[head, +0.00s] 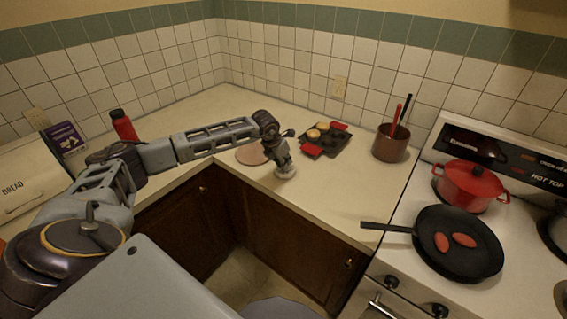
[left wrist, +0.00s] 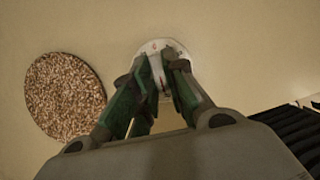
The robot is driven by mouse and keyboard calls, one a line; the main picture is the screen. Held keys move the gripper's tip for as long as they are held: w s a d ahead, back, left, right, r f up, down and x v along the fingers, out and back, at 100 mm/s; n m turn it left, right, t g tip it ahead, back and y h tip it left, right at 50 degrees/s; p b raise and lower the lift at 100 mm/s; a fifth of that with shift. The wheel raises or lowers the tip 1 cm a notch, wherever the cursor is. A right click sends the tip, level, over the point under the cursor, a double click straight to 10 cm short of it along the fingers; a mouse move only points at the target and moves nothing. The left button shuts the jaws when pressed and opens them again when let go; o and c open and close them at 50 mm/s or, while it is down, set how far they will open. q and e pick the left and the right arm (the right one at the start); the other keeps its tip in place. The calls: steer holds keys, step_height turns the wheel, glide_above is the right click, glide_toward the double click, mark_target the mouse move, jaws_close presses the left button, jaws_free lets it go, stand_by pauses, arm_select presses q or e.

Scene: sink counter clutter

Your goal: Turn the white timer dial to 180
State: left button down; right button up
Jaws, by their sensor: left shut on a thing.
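The white timer dial (head: 286,172) sits on the counter near its front edge, below my left gripper (head: 283,160). In the left wrist view the round white dial (left wrist: 162,46) shows just beyond the fingertips. My left gripper (left wrist: 158,72) points down at it with its fingers close together, shut on the dial's raised middle. The fingers hide most of the dial, and its marks are too small to read. My right gripper is not in view.
A round cork trivet (left wrist: 64,97) lies beside the dial. A dark muffin tray (head: 326,146) with red pieces lies to its right. Farther right are a brown utensil pot (head: 391,146), a red pot (head: 468,187) and a black pan (head: 440,262) on the stove.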

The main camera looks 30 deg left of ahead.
arm_select(q)
steer(key=c, duration=1.4)
jaws_free()
steer(key=shift+s+f, duration=0.15)
steer(key=shift+f, duration=0.05)
steer(key=shift+c, duration=0.2)
steer(key=shift+r, duration=0.1)
steer(key=v, duration=1.1)
steer(key=shift+r, duration=0.4)
